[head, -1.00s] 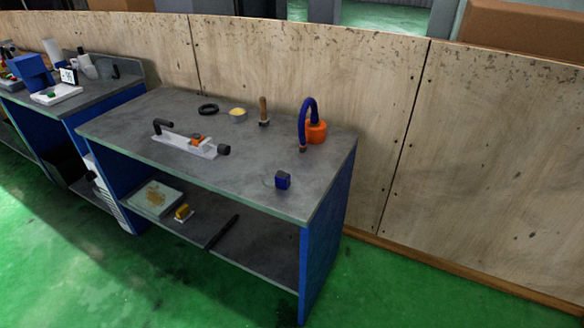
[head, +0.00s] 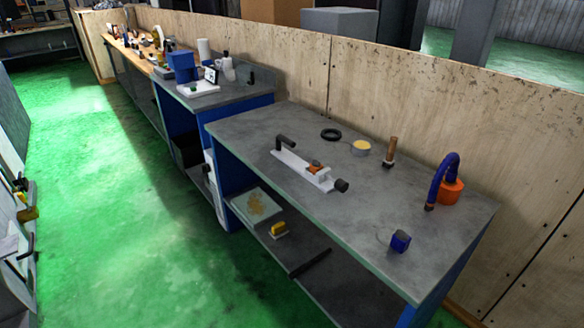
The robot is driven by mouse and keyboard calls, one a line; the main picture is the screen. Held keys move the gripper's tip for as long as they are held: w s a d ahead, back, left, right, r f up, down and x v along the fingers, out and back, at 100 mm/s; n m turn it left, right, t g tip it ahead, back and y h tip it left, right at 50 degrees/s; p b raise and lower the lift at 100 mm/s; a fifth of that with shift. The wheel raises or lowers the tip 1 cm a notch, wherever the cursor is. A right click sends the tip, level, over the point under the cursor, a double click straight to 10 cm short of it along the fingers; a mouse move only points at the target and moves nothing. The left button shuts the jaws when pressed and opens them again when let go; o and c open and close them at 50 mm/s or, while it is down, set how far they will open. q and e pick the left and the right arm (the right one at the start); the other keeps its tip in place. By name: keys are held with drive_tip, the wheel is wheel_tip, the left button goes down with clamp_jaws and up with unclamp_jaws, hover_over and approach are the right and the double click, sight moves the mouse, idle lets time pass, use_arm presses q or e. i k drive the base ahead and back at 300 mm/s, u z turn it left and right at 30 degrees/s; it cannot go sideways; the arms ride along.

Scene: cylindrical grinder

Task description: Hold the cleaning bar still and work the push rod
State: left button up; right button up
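A pale bar-shaped fixture (head: 292,163) lies on the grey workbench top (head: 350,220). It has a black bent handle (head: 286,142) at its left end, a small orange part (head: 315,167) on it and a black knob (head: 341,185) at its right end. Which part is the cleaning bar and which is the push rod I cannot tell for sure. Neither of my grippers is in view, and nothing touches the fixture.
On the bench are a black ring (head: 331,134), a tin with yellow contents (head: 361,148), a wooden-handled brush (head: 391,152), an orange pot with blue hose (head: 452,191) and a blue block (head: 400,241). A plywood wall stands behind. Green floor (head: 120,240) is clear at left.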

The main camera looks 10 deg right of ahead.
sight(341, 185)
drive_tip(key=u, duration=0.05)
drive_tip(key=i, duration=0.9)
drive_tip(key=z, duration=0.75)
drive_tip(key=i, duration=0.35)
drive_tip(key=z, duration=2.45)
drive_tip(key=k, duration=2.35)
drive_tip(key=u, duration=1.15)
drive_tip(key=i, duration=1.5)
